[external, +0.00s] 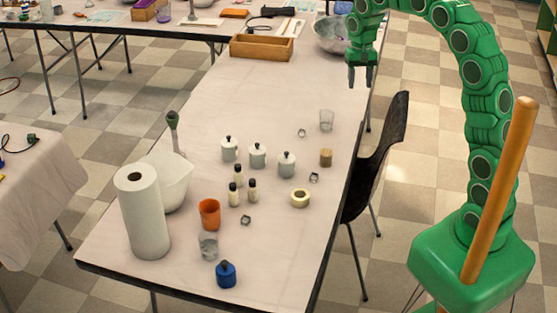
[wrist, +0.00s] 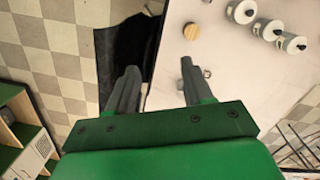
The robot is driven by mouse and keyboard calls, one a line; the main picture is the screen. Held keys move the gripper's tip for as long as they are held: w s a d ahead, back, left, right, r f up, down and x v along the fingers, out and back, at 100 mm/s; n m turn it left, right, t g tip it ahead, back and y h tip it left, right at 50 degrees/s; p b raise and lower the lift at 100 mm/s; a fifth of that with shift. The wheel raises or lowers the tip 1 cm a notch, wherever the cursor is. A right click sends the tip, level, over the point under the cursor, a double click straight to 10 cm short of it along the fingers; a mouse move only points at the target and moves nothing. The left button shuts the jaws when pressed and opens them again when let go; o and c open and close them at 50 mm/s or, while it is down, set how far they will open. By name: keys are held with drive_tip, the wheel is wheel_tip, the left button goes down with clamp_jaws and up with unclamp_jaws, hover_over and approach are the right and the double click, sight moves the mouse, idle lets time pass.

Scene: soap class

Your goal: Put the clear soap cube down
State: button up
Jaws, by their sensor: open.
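My gripper (external: 359,78) is high near the far right edge of the table (external: 265,105). Its fingers are apart in the wrist view (wrist: 160,88), and nothing shows held between them. Small clear cubes stand on the table: one (external: 301,132) towards the far end, one (external: 314,177) by the tape roll, and one (external: 245,220) near the orange cup. In the wrist view a small clear object (wrist: 207,73) lies beside the right finger; I cannot tell for certain which one it is.
White lidded jars (external: 257,156), a cork (external: 326,158), a clear glass (external: 327,120), a tape roll (external: 300,198) and a paper roll (external: 143,215) stand on the table. A wooden tray (external: 262,47) is at its far end. A black chair (external: 378,155) stands at the right edge.

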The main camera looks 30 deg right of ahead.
drive_tip(key=s+d+n, duration=0.2)
drive_tip(key=s, duration=1.8)
drive_tip(key=s+d+n, duration=0.2)
drive_tip(key=s+d, duration=0.1)
drive_tip(key=s, duration=1.7)
drive_tip(key=shift+d+g, duration=0.25)
drive_tip(key=shift+g, duration=0.15)
drive_tip(key=shift+o, duration=0.5)
